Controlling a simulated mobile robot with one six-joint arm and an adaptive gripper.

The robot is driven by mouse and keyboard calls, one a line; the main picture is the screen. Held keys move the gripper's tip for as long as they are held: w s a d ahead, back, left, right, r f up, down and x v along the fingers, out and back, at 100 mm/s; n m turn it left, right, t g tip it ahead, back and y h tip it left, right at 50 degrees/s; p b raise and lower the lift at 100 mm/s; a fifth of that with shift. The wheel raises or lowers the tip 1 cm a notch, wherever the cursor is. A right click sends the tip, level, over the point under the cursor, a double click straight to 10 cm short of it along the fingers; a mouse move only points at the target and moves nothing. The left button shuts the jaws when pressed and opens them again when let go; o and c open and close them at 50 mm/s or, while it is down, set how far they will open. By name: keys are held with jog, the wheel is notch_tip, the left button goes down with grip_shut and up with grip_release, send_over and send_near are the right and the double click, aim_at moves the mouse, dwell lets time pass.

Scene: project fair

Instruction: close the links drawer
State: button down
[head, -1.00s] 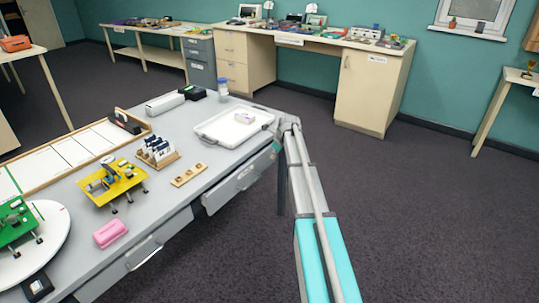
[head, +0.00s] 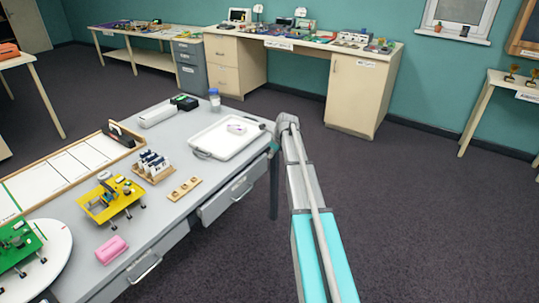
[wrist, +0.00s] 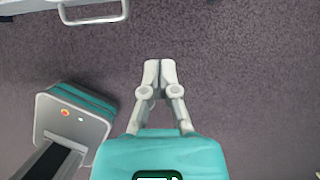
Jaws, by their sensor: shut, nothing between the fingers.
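Two drawers under the grey table stand partly pulled out. The farther drawer (head: 229,199) has a pale handle on its front, and the nearer drawer (head: 147,265) shows a handle too. I cannot read which one is labelled links. In the wrist view, a drawer handle (wrist: 93,15) juts out at the top left from a pale front. My gripper (wrist: 160,65) is shut and empty, over the dark carpet, to the right of that handle and apart from it. In the head view my arm reaches toward the table's right end; the gripper is not clearly seen there.
The carpet (head: 420,210) to the right is clear. A wooden bench (head: 363,65) stands by the back wall.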

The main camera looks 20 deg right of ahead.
jog(key=shift+s+d+r, duration=0.1)
jog(key=shift+s+r, duration=0.05)
jog(key=shift+r, duration=0.2)
dwell(0.3)
jog(key=s+a+n+g+h, duration=0.1)
jog(key=s+a+n+g, duration=0.1)
jog(key=s+a+n, duration=1.1)
jog(key=s+a+f+n+g+h, duration=0.1)
jog(key=s+a+n, duration=1.2)
jog(key=s+n, duration=0.3)
jog(key=s, duration=0.3)
jog(key=shift+f+n+g, duration=0.15)
jog(key=shift+n+g, duration=0.25)
jog(key=shift+s, duration=0.1)
